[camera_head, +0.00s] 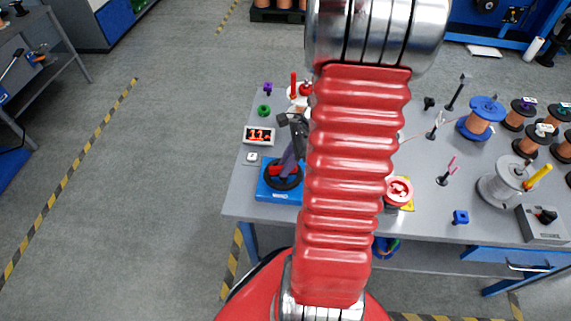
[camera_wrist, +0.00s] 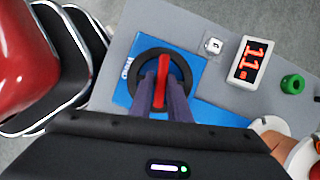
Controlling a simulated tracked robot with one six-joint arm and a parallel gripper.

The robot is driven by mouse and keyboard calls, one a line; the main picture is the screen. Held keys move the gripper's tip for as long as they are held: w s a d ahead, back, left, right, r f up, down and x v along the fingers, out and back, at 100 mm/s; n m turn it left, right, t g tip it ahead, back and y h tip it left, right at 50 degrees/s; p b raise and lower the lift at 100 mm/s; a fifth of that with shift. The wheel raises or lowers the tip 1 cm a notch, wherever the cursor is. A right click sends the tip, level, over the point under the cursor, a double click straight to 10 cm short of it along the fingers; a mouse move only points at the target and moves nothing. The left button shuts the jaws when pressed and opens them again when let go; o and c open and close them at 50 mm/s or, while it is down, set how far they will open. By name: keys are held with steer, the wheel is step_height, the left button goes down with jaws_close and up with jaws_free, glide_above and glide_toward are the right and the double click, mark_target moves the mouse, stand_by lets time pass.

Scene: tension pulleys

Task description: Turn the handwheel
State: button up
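The handwheel (camera_head: 270,183) is a black ring with a red crossbar on a blue base (camera_head: 268,195) at the table's near left. In the wrist view the black ring (camera_wrist: 133,82) lies flat, with the red crossbar (camera_wrist: 160,82) across its middle. My gripper (camera_wrist: 163,75) is over the wheel, one dark finger on each side of the crossbar, and I see no clear gap between fingers and bar. The fingertips' exact contact is hidden. In the head view my gripper (camera_head: 284,168) comes down onto the wheel from above; my red arm hides part of the base's right side.
A display (camera_head: 259,135) with glowing red digits stands behind the wheel, with a small white button box (camera_head: 252,157) beside it and a green ring (camera_head: 264,110) behind. Right of my arm are a red button (camera_head: 399,190), a blue spool (camera_head: 481,116) and a grey spool (camera_head: 502,188).

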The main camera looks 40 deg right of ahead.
steer(key=o, duration=0.4)
steer(key=shift+c, duration=0.2)
steer(key=shift+d, duration=0.1)
steer(key=v, duration=1.3)
steer(key=shift+r, duration=0.35)
steer(key=a+r+n+t+h, duration=0.1)
steer(key=a+r+n, duration=0.2)
steer(key=a+n, duration=0.5)
steer(key=a+r+n+t+h, duration=0.1)
steer(key=a+r+n, duration=0.3)
steer(key=a+n, duration=0.5)
steer(key=a+r+n+h, duration=0.1)
steer(key=a+r+n, duration=0.2)
steer(key=a+n, duration=0.5)
steer(key=a, duration=0.3)
steer(key=shift+r+n+t+h, duration=0.3)
steer(key=shift+n+t, duration=0.1)
